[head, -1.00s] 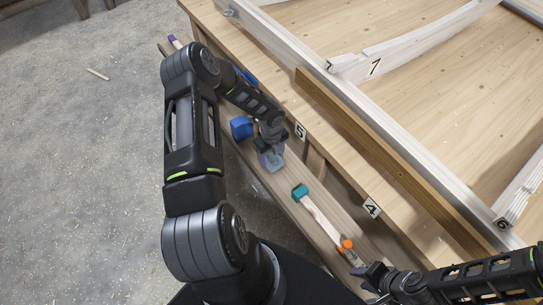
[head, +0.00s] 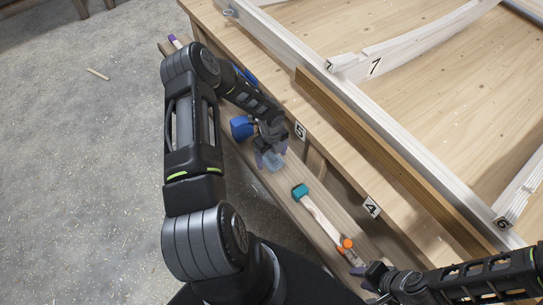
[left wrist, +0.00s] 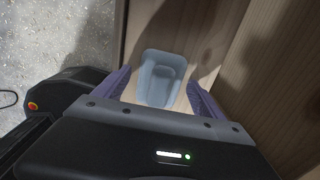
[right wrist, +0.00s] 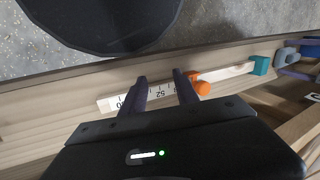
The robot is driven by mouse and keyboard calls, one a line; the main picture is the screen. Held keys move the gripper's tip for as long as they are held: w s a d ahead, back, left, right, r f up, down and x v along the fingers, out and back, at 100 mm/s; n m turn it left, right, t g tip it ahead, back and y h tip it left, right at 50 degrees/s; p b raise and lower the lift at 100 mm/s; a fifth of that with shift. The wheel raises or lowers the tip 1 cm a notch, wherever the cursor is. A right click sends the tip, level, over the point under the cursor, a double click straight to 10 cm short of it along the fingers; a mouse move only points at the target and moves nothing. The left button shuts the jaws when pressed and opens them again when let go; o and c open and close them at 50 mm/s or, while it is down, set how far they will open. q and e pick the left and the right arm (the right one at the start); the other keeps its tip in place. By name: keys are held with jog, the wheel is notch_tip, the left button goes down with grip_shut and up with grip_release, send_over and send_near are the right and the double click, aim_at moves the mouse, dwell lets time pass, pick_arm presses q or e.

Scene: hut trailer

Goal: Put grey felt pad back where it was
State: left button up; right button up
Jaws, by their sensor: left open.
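No separate grey felt pad can be made out for certain. A small blue-grey tray-like piece (left wrist: 178,63) with a recessed middle lies on the wooden ledge. It also shows in the head view (head: 272,164). My left gripper (head: 270,156) is open above it, its purple fingers on either side and seemingly apart from it in the left wrist view (left wrist: 163,93).
A blue block (head: 240,127) is beside my left gripper. A teal-headed tool (head: 300,192) with a pale handle and an orange piece (head: 347,243) lie along the ledge (head: 283,197). The large wooden table (head: 440,120) with white-painted frame pieces rises along the right side.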

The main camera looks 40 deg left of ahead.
aim_at(271, 155)
pick_arm(q)
notch_tip(271, 155, up, 12)
dwell(0.4)
dwell(0.7)
jog(key=s+d+f+n+h, duration=0.1)
jog(key=s+d+n, duration=0.1)
jog(key=d, duration=0.6)
jog(key=s+d+f+n+h, duration=0.2)
jog(key=d+n, duration=0.2)
jog(key=d, duration=0.4)
jog(key=s+d+f+n+h, duration=0.1)
jog(key=s+d+n, duration=0.1)
jog(key=d, duration=0.6)
jog(key=shift+s+f+n+h, duration=0.1)
jog(key=shift+f+n+h, duration=0.15)
jog(key=shift+n, duration=0.45)
jog(key=s+d+f+n, duration=0.2)
jog(key=s+d+n, duration=0.5)
jog(key=s+n, duration=0.5)
jog(key=shift+d+n, duration=0.15)
jog(key=shift+n, duration=0.65)
jog(key=shift+w, duration=0.1)
